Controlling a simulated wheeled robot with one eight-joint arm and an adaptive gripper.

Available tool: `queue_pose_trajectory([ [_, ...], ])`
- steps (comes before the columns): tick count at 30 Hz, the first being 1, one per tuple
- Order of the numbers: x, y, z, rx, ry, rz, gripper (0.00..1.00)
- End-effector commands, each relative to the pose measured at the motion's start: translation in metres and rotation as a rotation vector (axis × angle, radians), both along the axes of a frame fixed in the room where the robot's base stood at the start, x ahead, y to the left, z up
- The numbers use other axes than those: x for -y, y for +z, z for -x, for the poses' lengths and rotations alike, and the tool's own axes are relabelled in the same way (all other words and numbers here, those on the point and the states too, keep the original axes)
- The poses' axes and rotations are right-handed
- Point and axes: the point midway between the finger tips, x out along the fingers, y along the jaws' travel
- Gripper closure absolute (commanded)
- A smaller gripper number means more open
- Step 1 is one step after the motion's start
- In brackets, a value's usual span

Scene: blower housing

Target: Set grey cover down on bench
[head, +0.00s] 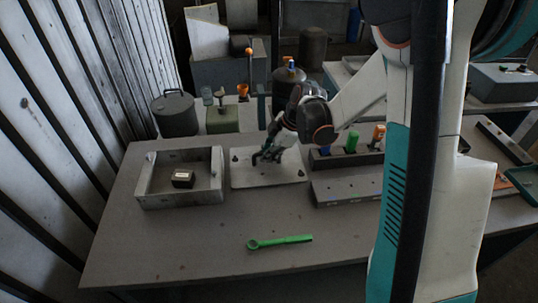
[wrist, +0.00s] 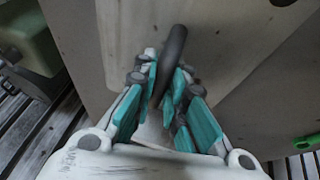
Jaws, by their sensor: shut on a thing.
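The grey cover (head: 285,178) is a flat light plate with small dark knobs and a dark handle. In the head view it is level at mid-bench, right of the open housing. I cannot tell whether it touches the bench (head: 200,245) or hangs just above it. My gripper (head: 268,155) comes down over the cover and is shut on its handle. In the wrist view my gripper (wrist: 162,92) has its teal fingers around the dark handle (wrist: 174,48); the pale plate spreads behind it. The fingers partly hide the handle in the head view.
The open grey housing (head: 150,190) stands at left with a small dark block (head: 183,178) inside. A green wrench (head: 280,242) lies in front. A rack (head: 345,158) with coloured pieces and a long grey block (head: 345,190) stand right. The front left of the bench is clear.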

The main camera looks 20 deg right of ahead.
Motion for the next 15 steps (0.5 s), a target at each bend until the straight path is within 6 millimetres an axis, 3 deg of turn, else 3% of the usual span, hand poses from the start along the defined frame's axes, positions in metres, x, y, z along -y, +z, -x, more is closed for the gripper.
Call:
queue_pose_trajectory([
  [8,0.0000,-0.0032,0.0000,0.000,0.000,0.000,1.00],
  [9,0.0000,-0.0021,0.0000,0.000,0.000,0.000,0.79],
  [10,0.0000,-0.0019,-0.0001,0.000,0.000,0.000,0.72],
  [11,0.0000,-0.0018,0.0000,0.000,0.000,0.000,0.68],
  [15,0.0000,-0.0016,0.0000,0.000,0.000,0.000,0.68],
])
